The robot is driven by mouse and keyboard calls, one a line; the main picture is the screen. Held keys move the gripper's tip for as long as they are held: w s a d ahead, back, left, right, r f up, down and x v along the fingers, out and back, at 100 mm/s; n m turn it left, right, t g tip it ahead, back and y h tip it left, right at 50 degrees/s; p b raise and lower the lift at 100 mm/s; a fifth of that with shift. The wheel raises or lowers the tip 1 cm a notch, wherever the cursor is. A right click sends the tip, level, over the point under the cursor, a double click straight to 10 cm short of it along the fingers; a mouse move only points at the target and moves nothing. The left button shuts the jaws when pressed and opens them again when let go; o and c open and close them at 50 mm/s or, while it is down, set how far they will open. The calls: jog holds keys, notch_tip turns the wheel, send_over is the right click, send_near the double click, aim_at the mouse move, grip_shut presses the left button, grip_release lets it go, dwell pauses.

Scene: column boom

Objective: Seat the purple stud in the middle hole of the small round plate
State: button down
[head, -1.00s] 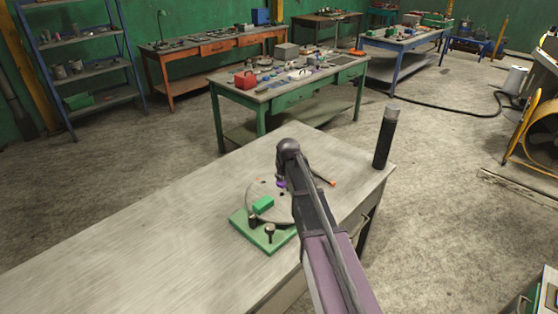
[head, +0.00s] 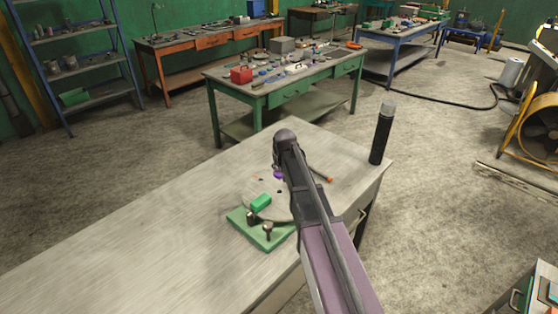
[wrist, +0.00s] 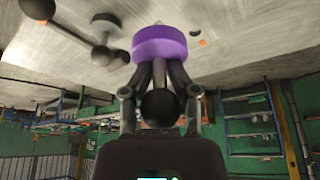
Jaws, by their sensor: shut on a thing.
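The purple stud (head: 278,174) shows just below the end of my arm in the head view. In the wrist view the stud (wrist: 160,45) is a wide purple disc at the fingertips. My gripper (wrist: 158,72) is shut on it. The small round plate (head: 251,188) is grey and sits on a green base (head: 266,237) on the near bench. My arm covers its right side. The stud appears over the plate's far edge, apart from it; its exact height is unclear. A dark spot that looks like a hole shows below the stud.
A green block (head: 261,202) lies on the plate, with dark knobs (head: 268,229) by the base's front. A dark rod with an orange tip (head: 329,179) lies to the right. A tall black cylinder (head: 382,133) stands at the bench's right corner. The bench's left is clear.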

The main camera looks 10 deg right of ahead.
notch_tip(320, 180, up, 2)
jog(key=shift+p, duration=0.6)
jog(key=shift+f, duration=0.15)
jog(key=b, duration=0.6)
send_over(278, 189)
jog(key=s, duration=0.1)
jog(key=shift+s+d+f, duration=0.1)
jog(key=shift+f, duration=1.45)
jog(key=shift+s+d+f, duration=0.1)
jog(key=shift+f, duration=1.4)
jog(key=shift+f+b, duration=2.35)
jog(key=shift+b, duration=0.2)
jog(key=c, duration=0.6)
grip_release()
jog(key=shift+c, duration=0.2)
jog(key=shift+r, duration=0.15)
